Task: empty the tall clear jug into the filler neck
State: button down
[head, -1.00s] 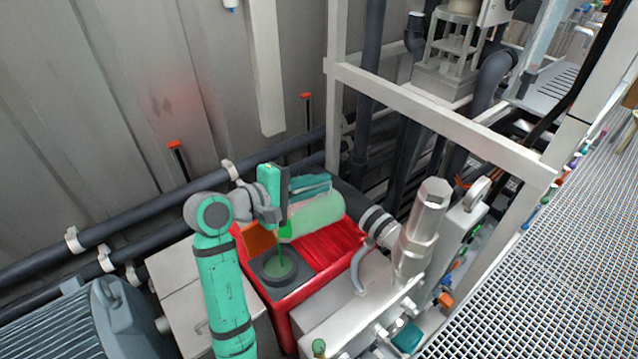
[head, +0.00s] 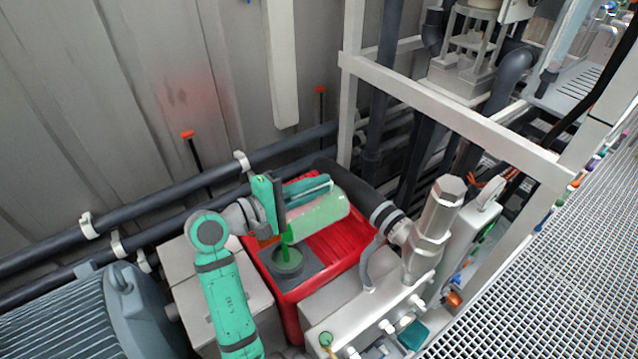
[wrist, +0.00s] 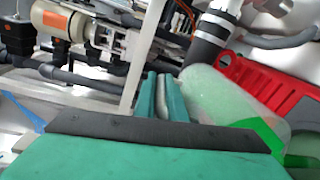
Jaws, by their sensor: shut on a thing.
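The tall clear jug (head: 322,212) is tipped close to level, its mouth end toward the left and a little lower. A bright green stream (head: 286,240) falls from its mouth into the round dark filler neck (head: 288,264) on top of the red tank. My gripper (head: 318,187) is shut on the jug, with its teal fingers along the jug's upper side. In the wrist view, the fingers (wrist: 160,95) are close together and the jug (wrist: 215,92) lies to their right, with green liquid (wrist: 265,135) near its mouth end. The jug's handle cannot be made out.
The red tank (head: 335,250) lies under the jug. A steel valve body (head: 434,225) and a dark hose (head: 368,200) stand close on the right. A pale frame (head: 460,120) rises behind. Dark pipes (head: 170,195) run along the wall, and a ribbed motor (head: 110,315) sits front left.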

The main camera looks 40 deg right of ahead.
jog(key=shift+s+d, duration=0.15)
jog(key=shift+s, duration=0.05)
dwell(0.3)
jog(key=shift+w+a+f+h, duration=0.1)
jog(key=shift+a+h, duration=0.7)
jog(key=shift+a, duration=0.2)
jog(key=shift+w+a, duration=0.1)
jog(key=shift+a, duration=0.15)
jog(key=shift+h, duration=0.3)
jog(key=shift+g, duration=0.3)
jog(key=shift+a, duration=0.15)
jog(key=shift+a+r+h, duration=0.25)
jog(key=shift+a+h, duration=0.1)
jog(key=shift+h, duration=0.05)
jog(key=shift+a+r+h, duration=0.3)
jog(key=shift+a+h, duration=0.2)
jog(key=shift+a, duration=0.2)
